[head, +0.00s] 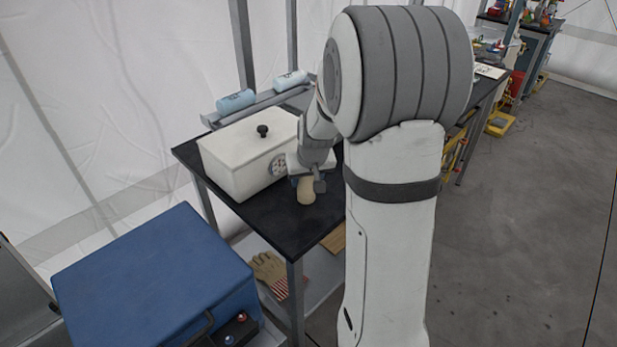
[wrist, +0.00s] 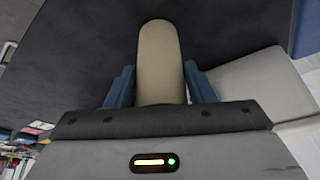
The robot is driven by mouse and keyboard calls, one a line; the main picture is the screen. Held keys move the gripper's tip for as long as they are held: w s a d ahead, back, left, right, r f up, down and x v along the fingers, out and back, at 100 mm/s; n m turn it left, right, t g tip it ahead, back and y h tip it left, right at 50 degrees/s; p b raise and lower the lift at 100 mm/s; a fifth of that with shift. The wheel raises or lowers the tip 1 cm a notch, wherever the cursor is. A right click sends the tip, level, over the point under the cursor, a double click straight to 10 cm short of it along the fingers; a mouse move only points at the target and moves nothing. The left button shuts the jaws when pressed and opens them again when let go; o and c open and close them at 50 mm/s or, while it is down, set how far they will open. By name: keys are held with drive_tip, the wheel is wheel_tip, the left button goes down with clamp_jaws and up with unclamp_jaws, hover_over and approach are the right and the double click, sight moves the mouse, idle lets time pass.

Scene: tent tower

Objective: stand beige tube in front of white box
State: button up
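The beige tube (head: 306,191) is upright, low over the black table top, just off the dial side of the white box (head: 232,180). My gripper (head: 308,182) is at its upper part. In the wrist view the tube (wrist: 160,62) sits between the two blue fingers (wrist: 160,88), which meet its sides, so the gripper looks shut on it. I cannot tell whether the tube's base touches the table. The white box has a lid with a dark knob and stands on the table. My arm hides the table's right part.
The black table (head: 275,222) has bare room in front of the box and tube. Blue rolls (head: 236,101) lie on a rail behind the box. A blue case (head: 155,280) stands at the front left. A glove (head: 268,272) lies on the shelf below.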

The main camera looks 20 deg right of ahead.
drive_tip(key=o, duration=0.4)
drive_tip(key=shift+c, duration=0.2)
drive_tip(key=shift+r, duration=0.25)
drive_tip(key=d+v, duration=0.1)
drive_tip(key=v, duration=1)
drive_tip(key=s+a+f+g, duration=0.1)
drive_tip(key=s+a, duration=0.4)
drive_tip(key=s, duration=0.5)
drive_tip(key=s+a+f+n+g, duration=0.1)
drive_tip(key=s+a, duration=0.5)
drive_tip(key=s, duration=0.4)
drive_tip(key=shift+n+y, duration=0.3)
drive_tip(key=shift+a+f, duration=0.1)
